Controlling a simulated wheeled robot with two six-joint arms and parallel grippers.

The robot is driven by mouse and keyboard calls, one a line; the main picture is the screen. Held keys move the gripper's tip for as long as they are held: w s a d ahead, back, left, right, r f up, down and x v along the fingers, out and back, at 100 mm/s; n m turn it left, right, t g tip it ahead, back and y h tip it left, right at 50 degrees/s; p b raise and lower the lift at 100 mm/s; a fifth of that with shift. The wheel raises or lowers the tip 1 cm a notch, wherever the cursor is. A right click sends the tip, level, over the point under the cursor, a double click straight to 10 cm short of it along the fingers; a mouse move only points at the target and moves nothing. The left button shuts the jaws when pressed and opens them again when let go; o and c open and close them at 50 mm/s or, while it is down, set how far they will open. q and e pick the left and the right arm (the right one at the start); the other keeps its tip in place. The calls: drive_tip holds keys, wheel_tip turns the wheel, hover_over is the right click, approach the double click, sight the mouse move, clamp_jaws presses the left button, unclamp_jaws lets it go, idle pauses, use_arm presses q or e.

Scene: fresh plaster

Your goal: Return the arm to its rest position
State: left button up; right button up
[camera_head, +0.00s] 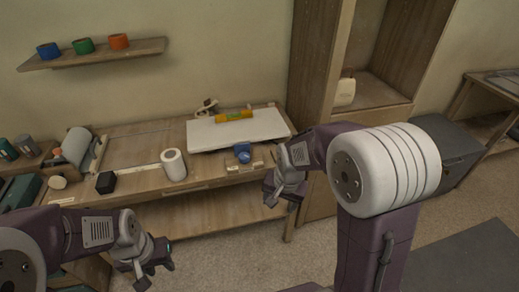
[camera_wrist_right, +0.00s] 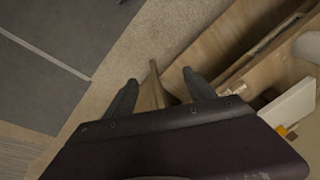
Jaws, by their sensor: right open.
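My right gripper (camera_head: 283,190) hangs in front of the workbench's right end in the head view, beside the tall wooden cabinet. In the right wrist view its two fingers (camera_wrist_right: 160,92) stand apart with nothing held between them; carpet and a wooden bench leg show beyond. My left gripper (camera_head: 155,257) is low at the left in the head view, in front of the workbench. Its fingers are small and dark there, and I cannot tell whether they are parted.
The wooden workbench (camera_head: 226,176) carries a white board (camera_head: 265,125) with a yellow-orange roll (camera_head: 233,116), a blue item (camera_head: 242,153), a white roll (camera_head: 173,164) and a black block (camera_head: 106,182). A tall cabinet (camera_head: 317,60) stands right of it. Carpet (camera_head: 310,257) in front is clear.

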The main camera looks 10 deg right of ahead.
drive_tip(key=shift+r, duration=0.1)
drive_tip(key=s+f+n+g, duration=0.1)
drive_tip(key=s+f+n, duration=0.1)
drive_tip(key=s+n, duration=0.4)
drive_tip(key=s, duration=0.4)
drive_tip(key=shift+d+f, duration=0.25)
drive_tip(key=shift+f, duration=0.05)
drive_tip(key=shift+s, duration=0.2)
drive_tip(key=shift+w, duration=0.1)
